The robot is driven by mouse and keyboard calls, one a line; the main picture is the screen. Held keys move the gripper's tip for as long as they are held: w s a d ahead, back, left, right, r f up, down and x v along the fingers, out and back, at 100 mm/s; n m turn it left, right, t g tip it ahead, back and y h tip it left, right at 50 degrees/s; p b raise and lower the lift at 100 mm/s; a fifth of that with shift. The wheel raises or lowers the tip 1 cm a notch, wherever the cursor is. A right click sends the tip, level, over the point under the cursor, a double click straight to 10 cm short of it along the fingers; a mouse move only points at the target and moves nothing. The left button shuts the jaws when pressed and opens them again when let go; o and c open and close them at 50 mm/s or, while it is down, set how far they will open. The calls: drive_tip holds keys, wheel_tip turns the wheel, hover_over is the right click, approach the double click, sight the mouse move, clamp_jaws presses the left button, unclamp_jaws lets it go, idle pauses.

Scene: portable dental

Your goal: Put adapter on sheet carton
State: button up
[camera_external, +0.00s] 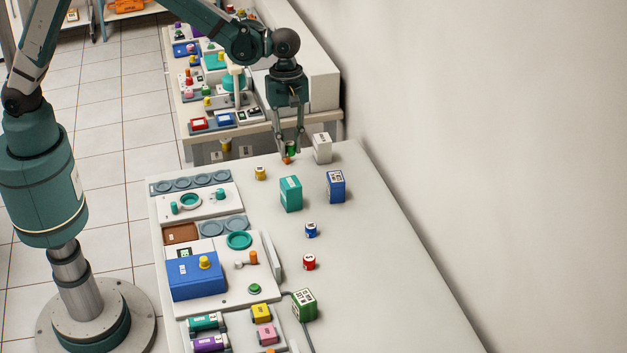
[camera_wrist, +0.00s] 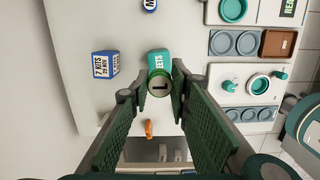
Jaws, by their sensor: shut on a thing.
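The adapter appears to be the small green cylinder (camera_wrist: 159,84) with a pale, dark-marked end, between my fingertips in the wrist view. In the external view it shows as a green patch (camera_external: 291,149) partly hidden by the fingers. My gripper (camera_external: 290,150) is shut on it near the table's far end; it also shows in the wrist view (camera_wrist: 157,90). The sheet carton (camera_external: 290,194) is a teal box standing upright in front of my gripper. In the wrist view the carton (camera_wrist: 159,58) lies just beyond the cylinder, which overlaps its lower edge, its label partly hidden.
A blue box (camera_external: 336,187) stands right of the carton and a white box (camera_external: 322,148) behind it. A small orange thing (camera_wrist: 149,128) is near the table's far edge. A yellow cylinder (camera_external: 260,173) stands left. Trays (camera_external: 190,183) line the left edge.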

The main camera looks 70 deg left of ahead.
hover_over(291, 183)
drive_tip(key=shift+a+f, duration=0.15)
drive_tip(key=shift+f, duration=1.4)
drive_tip(key=shift+a+f, duration=0.15)
drive_tip(key=shift+f, duration=1.4)
drive_tip(key=shift+f, duration=0.15)
drive_tip(key=shift+f, duration=1.75)
drive_tip(key=shift+f, duration=0.15)
drive_tip(key=o, duration=0.9)
drive_tip(key=shift+r, duration=0.2)
drive_tip(key=r, duration=0.4)
drive_tip(key=a+r, duration=0.1)
drive_tip(key=r, duration=0.7)
drive_tip(key=shift+a, duration=0.2)
